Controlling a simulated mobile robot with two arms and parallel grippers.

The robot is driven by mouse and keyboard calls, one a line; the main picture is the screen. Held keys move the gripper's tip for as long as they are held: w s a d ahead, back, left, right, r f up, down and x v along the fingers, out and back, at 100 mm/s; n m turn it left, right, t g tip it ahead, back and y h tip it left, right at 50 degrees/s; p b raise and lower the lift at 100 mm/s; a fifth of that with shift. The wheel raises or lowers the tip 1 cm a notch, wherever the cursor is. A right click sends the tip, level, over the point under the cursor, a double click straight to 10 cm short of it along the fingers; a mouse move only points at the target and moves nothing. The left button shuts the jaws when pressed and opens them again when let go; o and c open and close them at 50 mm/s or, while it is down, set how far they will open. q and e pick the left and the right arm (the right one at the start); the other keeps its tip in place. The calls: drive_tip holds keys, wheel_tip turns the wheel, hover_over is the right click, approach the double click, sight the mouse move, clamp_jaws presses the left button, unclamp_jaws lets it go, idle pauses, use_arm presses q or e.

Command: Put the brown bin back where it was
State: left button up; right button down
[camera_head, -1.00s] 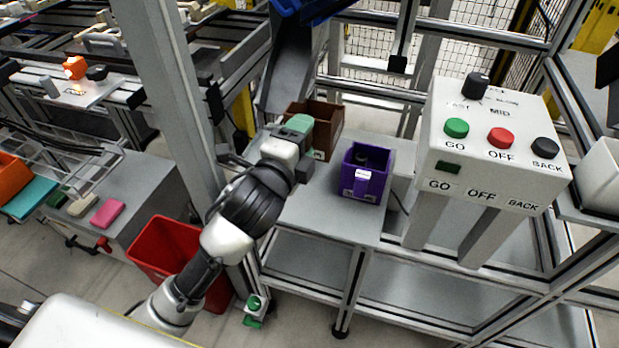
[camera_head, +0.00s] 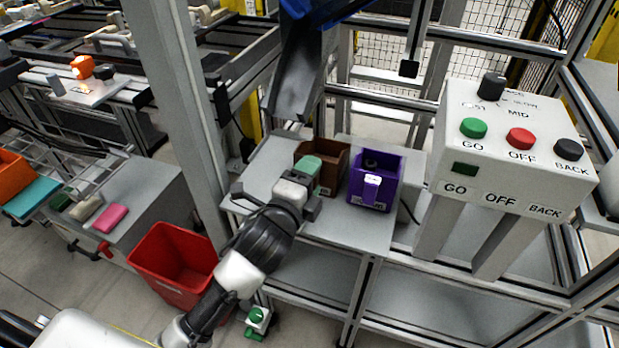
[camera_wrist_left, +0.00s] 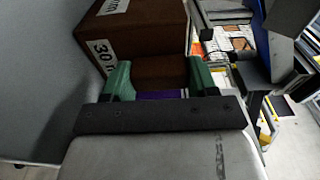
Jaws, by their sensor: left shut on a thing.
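The brown bin (camera_head: 335,168) is at the small grey table, just left of the purple bin (camera_head: 377,192) and below the dark chute. My left gripper (camera_head: 311,165) is shut on its near side, with the green fingers partly covering it. In the left wrist view the brown bin (camera_wrist_left: 135,38), with a white "30" label, sits at the green fingertips (camera_wrist_left: 161,80). A strip of purple shows between the fingers there. I cannot tell whether the brown bin touches the tabletop. My right gripper is not in view.
The grey table (camera_head: 350,232) has free room at its front and left. A dark chute (camera_head: 297,80) hangs behind the bin. A grey post (camera_head: 190,100) stands left. A control box (camera_head: 510,150) stands right. A red bin (camera_head: 172,262) is on the floor.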

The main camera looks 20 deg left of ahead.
use_arm(q)
drive_tip(key=o, duration=0.5)
drive_tip(key=shift+f, duration=0.1)
drive_tip(key=o, duration=0.4)
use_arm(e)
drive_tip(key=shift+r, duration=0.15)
use_arm(q)
drive_tip(key=shift+r, duration=0.25)
drive_tip(key=s+a, duration=0.2)
drive_tip(key=s, duration=0.8)
drive_tip(key=s+a+f+n+g+y, duration=0.1)
drive_tip(key=s+f+n+g, duration=0.4)
drive_tip(key=f, duration=0.3)
drive_tip(key=s+a+f+n+g, duration=0.1)
drive_tip(key=s+f+n+g, duration=0.3)
drive_tip(key=f+n, duration=0.3)
drive_tip(key=s+a+f+n+g+y, duration=0.1)
drive_tip(key=s+f+n+g, duration=0.4)
drive_tip(key=f, duration=0.4)
drive_tip(key=shift+s+a+f+n+g+y, duration=0.1)
drive_tip(key=shift+s+a+n+g+y, duration=0.2)
drive_tip(key=shift+n, duration=0.1)
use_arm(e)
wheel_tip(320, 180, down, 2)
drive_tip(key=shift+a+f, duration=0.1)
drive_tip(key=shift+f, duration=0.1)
